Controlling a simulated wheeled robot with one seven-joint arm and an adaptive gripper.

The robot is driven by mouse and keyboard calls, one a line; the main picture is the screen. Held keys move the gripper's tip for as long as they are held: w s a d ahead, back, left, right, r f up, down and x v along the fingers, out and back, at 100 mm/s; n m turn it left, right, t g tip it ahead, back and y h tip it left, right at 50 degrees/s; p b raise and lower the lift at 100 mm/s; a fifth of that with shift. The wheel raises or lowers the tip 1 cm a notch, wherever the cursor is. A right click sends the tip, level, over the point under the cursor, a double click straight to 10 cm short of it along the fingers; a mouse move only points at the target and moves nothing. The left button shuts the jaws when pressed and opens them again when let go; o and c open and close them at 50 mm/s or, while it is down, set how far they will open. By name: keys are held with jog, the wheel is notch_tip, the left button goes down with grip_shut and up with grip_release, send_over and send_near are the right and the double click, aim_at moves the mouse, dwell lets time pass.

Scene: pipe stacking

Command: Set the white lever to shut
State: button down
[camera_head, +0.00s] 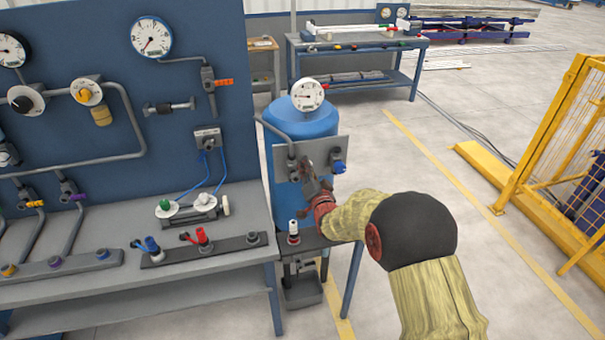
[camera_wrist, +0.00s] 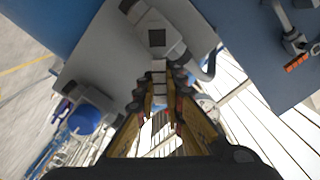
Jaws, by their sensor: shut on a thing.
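My gripper (camera_head: 309,176) is at the grey plate (camera_head: 318,150) on the front of the blue tank (camera_head: 305,122). In the wrist view my gripper's fingertips (camera_wrist: 160,86) close around the pale lever (camera_wrist: 158,67), which comes down from a grey valve body (camera_wrist: 152,28) on the plate. The lever's outer end lies between the fingers and is partly hidden. In the head view the gripper covers the lever, so its exact angle is hard to tell there.
A blue-knobbed valve (camera_head: 338,166) sits on the plate's right side, and it also shows in the wrist view (camera_wrist: 86,119). A gauge (camera_head: 307,94) tops the tank. A workbench (camera_head: 190,245) with fittings stands left. A yellow fence (camera_head: 560,140) stands right, with open floor between.

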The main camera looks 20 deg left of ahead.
jog(key=shift+w+d+f+m+b, duration=0.2)
jog(key=shift+f+m+b, duration=0.6)
jog(key=shift+m, duration=0.75)
jog(key=shift+w+d+f+m+b, duration=0.1)
jog(key=shift+d+f+m+b, duration=0.35)
jog(key=shift+m+b, duration=0.85)
jog(key=shift+w+d+f+m+b, duration=0.15)
jog(key=shift+f+m+b, duration=0.55)
jog(key=shift+m, duration=1.15)
jog(key=shift+f, duration=0.15)
jog(key=c, duration=2.1)
grip_release()
jog(key=shift+o, duration=0.7)
jog(key=shift+o, duration=0.6)
jog(key=shift+s, duration=0.1)
jog(key=v, duration=1.1)
jog(key=shift+s+d, duration=0.15)
jog(key=shift+s, duration=0.2)
